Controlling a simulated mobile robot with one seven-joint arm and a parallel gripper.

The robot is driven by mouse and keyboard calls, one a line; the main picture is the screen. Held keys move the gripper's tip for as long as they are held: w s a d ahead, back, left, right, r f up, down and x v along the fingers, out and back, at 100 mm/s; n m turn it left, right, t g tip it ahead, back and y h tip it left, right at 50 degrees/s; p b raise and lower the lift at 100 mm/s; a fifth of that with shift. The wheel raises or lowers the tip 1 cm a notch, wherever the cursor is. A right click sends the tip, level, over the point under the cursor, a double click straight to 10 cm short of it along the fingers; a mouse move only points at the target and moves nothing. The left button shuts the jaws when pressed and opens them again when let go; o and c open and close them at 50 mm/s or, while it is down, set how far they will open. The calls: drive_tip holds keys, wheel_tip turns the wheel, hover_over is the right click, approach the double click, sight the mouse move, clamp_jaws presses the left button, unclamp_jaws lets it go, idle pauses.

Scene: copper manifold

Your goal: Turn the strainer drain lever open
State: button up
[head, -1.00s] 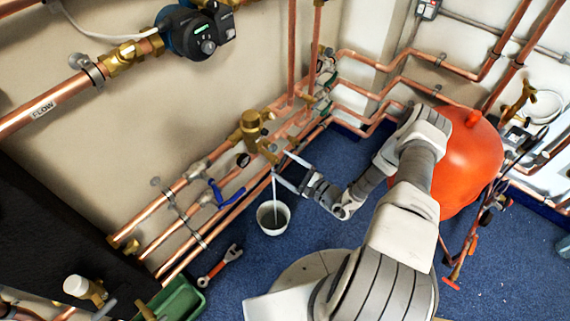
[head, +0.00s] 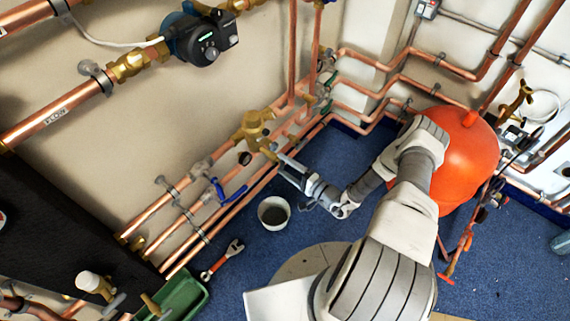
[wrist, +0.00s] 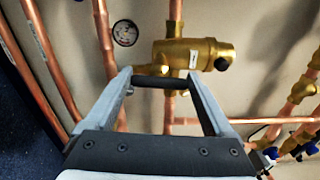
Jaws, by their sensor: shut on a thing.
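The brass strainer (head: 253,124) sits on the wall pipework. In the wrist view its brass body (wrist: 192,54) is just beyond my fingertips. A short dark bar (wrist: 160,83), which looks like the drain lever, lies crosswise between the fingertips, under the strainer's left end. My gripper (wrist: 159,76) is shut on this bar, one finger at each end. In the head view my gripper (head: 277,162) is at the strainer's lower end, and the lever is too small to make out there. A white bucket (head: 285,216) stands on the floor below.
Copper pipes run close beside and behind my gripper. A blue-handled valve (head: 217,188) is on the pipes to the left. A pressure gauge (wrist: 125,33) is near the strainer. A red vessel (head: 468,150) stands right of my arm. A wrench (head: 222,260) lies on the blue floor.

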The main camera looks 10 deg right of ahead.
drive_tip(key=shift+d+n, duration=0.15)
drive_tip(key=shift+n, duration=0.35)
drive_tip(key=o, duration=1.1)
drive_tip(key=p+v, duration=0.2)
drive_tip(key=v, duration=1.5)
drive_tip(key=shift+s+d, duration=0.1)
drive_tip(key=shift+s, duration=0.1)
